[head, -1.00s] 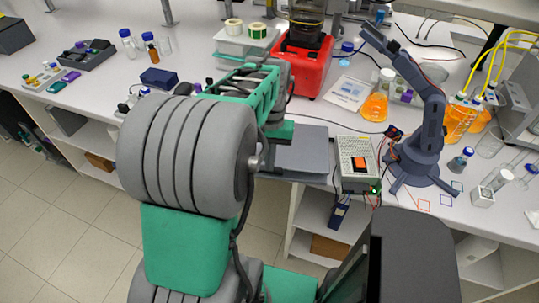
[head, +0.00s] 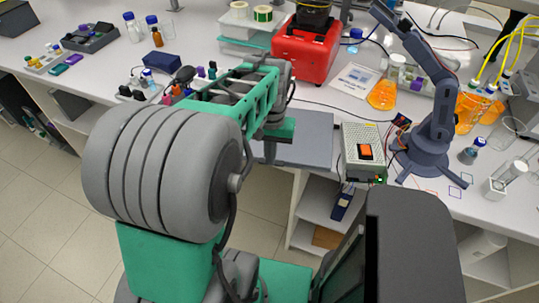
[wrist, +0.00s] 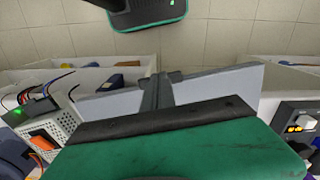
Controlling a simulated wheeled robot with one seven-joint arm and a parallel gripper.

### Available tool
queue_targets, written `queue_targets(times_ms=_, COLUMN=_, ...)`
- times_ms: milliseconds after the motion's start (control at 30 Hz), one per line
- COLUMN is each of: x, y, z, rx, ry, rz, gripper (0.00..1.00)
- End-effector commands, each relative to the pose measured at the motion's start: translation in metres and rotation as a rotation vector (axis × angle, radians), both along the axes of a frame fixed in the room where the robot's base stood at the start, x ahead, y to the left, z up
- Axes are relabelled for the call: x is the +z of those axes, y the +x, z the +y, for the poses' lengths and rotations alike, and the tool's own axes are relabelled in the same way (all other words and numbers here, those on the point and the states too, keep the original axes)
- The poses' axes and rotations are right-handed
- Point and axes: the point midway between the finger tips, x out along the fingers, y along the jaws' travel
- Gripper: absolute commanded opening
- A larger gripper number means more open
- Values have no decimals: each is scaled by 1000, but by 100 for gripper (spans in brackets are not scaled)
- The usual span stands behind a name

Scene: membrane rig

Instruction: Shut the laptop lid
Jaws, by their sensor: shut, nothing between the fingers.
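The laptop shows in the head view as a flat grey panel (head: 312,138) at the bench's front edge, partly hidden behind my arm. In the wrist view its grey panel (wrist: 222,82) runs across the picture behind my gripper. I cannot tell from these views how far the lid is open. My gripper (wrist: 155,88) is shut and empty, its fingers in front of the panel in the wrist view. I cannot tell whether they touch it.
A red machine (head: 305,50) and an orange flask (head: 383,93) stand behind. Open floor lies in front of the bench.

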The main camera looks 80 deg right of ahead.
Motion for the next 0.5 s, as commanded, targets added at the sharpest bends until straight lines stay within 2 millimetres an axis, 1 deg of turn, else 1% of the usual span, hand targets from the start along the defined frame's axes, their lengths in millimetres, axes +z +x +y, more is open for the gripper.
queue_targets(times_ms=33, x=-8, y=0, z=6, rx=-4, ry=23, rz=1, gripper=0)
queue_targets(times_ms=67, x=-6, y=0, z=6, rx=-4, ry=24, rz=1, gripper=0)
queue_targets(times_ms=167, x=11, y=1, z=6, rx=-1, ry=20, rz=1, gripper=0)
queue_targets(times_ms=267, x=39, y=3, z=5, rx=6, ry=9, rz=1, gripper=0)
queue_targets(times_ms=300, x=52, y=4, z=4, rx=9, ry=5, rz=1, gripper=0)
queue_targets(times_ms=333, x=51, y=4, z=3, rx=9, ry=1, rz=1, gripper=0)
queue_targets(times_ms=367, x=58, y=4, z=3, rx=10, ry=-1, rz=0, gripper=0)
queue_targets(times_ms=400, x=70, y=4, z=2, rx=10, ry=-3, rz=0, gripper=0)
queue_targets(times_ms=500, x=97, y=4, z=2, rx=11, ry=-3, rz=0, gripper=0)
